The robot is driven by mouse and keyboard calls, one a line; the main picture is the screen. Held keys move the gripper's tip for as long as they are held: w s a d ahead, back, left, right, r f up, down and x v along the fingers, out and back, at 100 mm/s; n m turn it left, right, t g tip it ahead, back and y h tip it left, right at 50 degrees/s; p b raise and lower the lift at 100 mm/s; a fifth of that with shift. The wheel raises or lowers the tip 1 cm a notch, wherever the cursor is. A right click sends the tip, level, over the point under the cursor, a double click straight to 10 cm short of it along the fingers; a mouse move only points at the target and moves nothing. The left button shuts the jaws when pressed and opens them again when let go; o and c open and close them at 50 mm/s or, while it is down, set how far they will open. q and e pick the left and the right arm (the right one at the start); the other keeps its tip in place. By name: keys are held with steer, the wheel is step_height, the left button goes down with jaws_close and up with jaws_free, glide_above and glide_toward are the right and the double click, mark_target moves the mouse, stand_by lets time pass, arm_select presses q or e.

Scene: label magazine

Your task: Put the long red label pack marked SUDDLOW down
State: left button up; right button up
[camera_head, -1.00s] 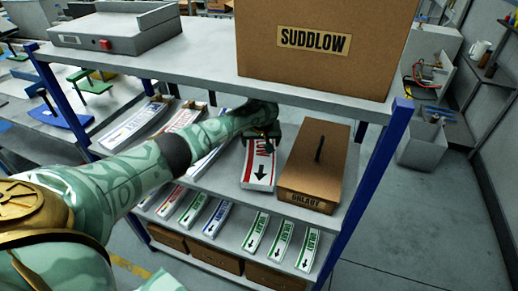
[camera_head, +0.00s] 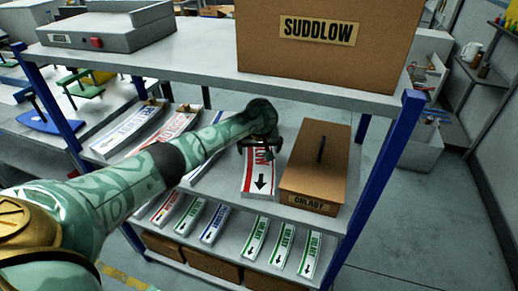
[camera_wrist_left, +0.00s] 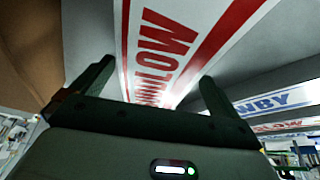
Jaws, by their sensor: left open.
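The long red-and-white label pack (camera_head: 260,180) lies on the middle shelf, left of a brown box marked ORLADY. Its near end, with a black arrow and the red letters LOW, is uncovered; its far part is hidden by my left gripper (camera_head: 259,145). In the left wrist view the pack (camera_wrist_left: 168,40) runs between the two fingers of my left gripper (camera_wrist_left: 157,74), which are apart, with space showing between each finger and the pack. My left gripper is open and not closed on the pack. My right gripper is not in view.
The brown ORLADY box (camera_head: 318,165) stands close to the right of the pack. Other label packs (camera_head: 172,130) lie on the left of the same shelf. Short packs (camera_head: 257,240) sit on a lower tier. A large SUDDLOW carton (camera_head: 385,45) and blue posts (camera_head: 385,180) frame the space.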

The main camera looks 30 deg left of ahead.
arm_select(q)
steer(key=p+v, duration=0.3)
steer(key=v, duration=0.4)
steer(key=shift+p, duration=0.3)
steer(key=shift+f, duration=0.1)
